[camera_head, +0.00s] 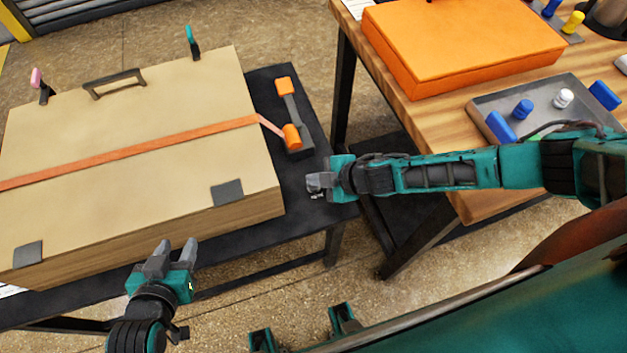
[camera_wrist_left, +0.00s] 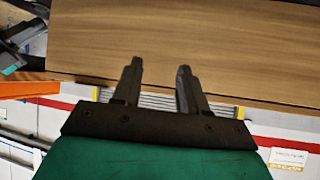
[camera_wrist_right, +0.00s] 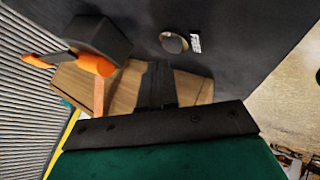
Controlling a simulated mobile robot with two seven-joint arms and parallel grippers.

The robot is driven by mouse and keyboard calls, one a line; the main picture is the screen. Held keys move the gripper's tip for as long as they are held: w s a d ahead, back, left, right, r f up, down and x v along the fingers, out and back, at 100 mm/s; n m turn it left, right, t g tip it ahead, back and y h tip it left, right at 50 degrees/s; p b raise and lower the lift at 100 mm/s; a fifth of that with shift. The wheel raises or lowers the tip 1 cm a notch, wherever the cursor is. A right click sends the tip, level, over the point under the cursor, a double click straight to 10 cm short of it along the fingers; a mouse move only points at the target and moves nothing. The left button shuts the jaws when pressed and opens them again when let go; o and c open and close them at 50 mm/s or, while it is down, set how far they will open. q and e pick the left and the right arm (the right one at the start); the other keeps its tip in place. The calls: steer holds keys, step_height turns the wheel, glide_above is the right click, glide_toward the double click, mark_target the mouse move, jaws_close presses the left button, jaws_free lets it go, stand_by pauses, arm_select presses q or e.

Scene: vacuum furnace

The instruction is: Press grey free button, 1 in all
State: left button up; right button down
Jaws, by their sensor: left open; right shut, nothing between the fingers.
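A small round grey-beige button (camera_wrist_right: 173,42) with a dark rim shows in the right wrist view, on the dark table top (camera_wrist_right: 240,55) beside a small white label (camera_wrist_right: 196,43). My right gripper (camera_wrist_right: 158,70) is shut and empty, its tips pointing towards the table a little short of the button in that view. In the head view my right gripper (camera_head: 315,186) is over the table's right end, and the button cannot be made out there. My left gripper (camera_head: 174,249) is open and empty, in front of the large box's near side. It also shows open in the left wrist view (camera_wrist_left: 160,70).
A large tan box (camera_head: 120,115) with an orange strap (camera_head: 150,146) fills most of the dark table. A black tool with orange ends (camera_head: 292,112) lies right of it. A wooden workbench (camera_head: 455,175) at right carries an orange case (camera_head: 460,45) and a grey tray (camera_head: 490,98).

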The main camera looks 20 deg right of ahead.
mark_target(317, 188)
steer(key=shift+r, duration=0.1)
step_height(317, 188, up, 3)
steer(key=p, duration=0.3)
steer(key=shift+r+p, duration=0.6)
steer(key=shift+r, duration=0.4)
steer(key=shift+s+f, duration=0.1)
